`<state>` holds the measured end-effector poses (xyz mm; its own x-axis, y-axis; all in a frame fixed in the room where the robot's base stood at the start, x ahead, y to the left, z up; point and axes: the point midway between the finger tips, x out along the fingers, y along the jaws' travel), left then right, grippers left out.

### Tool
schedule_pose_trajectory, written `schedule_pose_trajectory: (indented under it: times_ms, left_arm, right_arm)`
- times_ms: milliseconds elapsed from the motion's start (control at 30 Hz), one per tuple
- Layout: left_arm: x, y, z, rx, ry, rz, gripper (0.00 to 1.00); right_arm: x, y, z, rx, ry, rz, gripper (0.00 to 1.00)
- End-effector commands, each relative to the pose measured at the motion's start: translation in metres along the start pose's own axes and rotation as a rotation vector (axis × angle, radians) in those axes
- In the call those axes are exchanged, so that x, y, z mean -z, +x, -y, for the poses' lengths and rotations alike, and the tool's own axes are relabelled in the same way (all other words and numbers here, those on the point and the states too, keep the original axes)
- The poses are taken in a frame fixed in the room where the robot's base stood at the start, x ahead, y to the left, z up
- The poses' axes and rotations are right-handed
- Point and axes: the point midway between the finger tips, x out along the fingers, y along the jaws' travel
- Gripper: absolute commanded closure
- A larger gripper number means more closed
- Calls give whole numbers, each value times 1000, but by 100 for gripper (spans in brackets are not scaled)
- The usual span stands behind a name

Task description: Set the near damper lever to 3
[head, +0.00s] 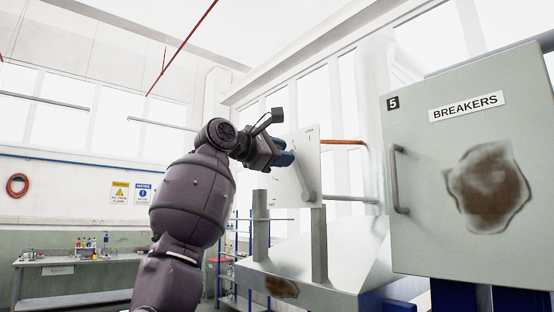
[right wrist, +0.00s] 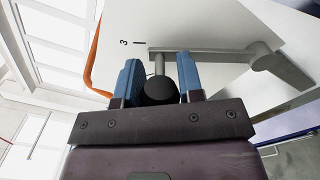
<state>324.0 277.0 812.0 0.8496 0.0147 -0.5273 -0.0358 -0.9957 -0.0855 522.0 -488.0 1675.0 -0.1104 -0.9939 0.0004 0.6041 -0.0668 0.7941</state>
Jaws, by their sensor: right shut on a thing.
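The damper lever (head: 303,181) is a grey bar on a white upright plate (head: 312,155). In the right wrist view the lever (right wrist: 215,55) runs from a pivot at the right to a tip beside a tick mark and the printed 3 (right wrist: 124,42). A dark round knob (right wrist: 160,92) stands out from the lever's tip end. My right gripper (head: 288,152) is at the plate's upper part; its blue fingers (right wrist: 160,80) are closed on both sides of the knob. The gripper hides part of the plate and the knob in the head view. My left gripper is not in view.
A grey breaker cabinet (head: 445,225) with a handle (head: 397,180) stands close at the right. The plate is on grey posts (head: 319,245) above a pale sloped housing (head: 350,268). An orange pipe (head: 343,142) runs behind. A workbench (head: 75,265) stands far left.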

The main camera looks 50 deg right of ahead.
Motion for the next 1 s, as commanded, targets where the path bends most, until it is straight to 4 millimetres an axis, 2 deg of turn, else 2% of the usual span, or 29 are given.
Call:
schedule_pose_trajectory:
  times_ms: [600, 633, 700, 767, 1000]
  left_arm:
    - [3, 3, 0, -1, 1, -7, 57]
    - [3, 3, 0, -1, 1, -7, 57]
    - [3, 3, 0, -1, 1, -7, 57]
    - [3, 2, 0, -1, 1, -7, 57]
    - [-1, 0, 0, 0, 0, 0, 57]
  right_arm:
    - [-4, 0, 1, 0, 40, 0, 100]
    - [-4, 0, 1, 0, 40, 0, 61]
    - [-4, 0, 1, 0, 39, 0, 50]
    - [-4, 0, 1, 0, 39, 0, 41]
    - [-4, 0, 1, 0, 38, 0, 41]
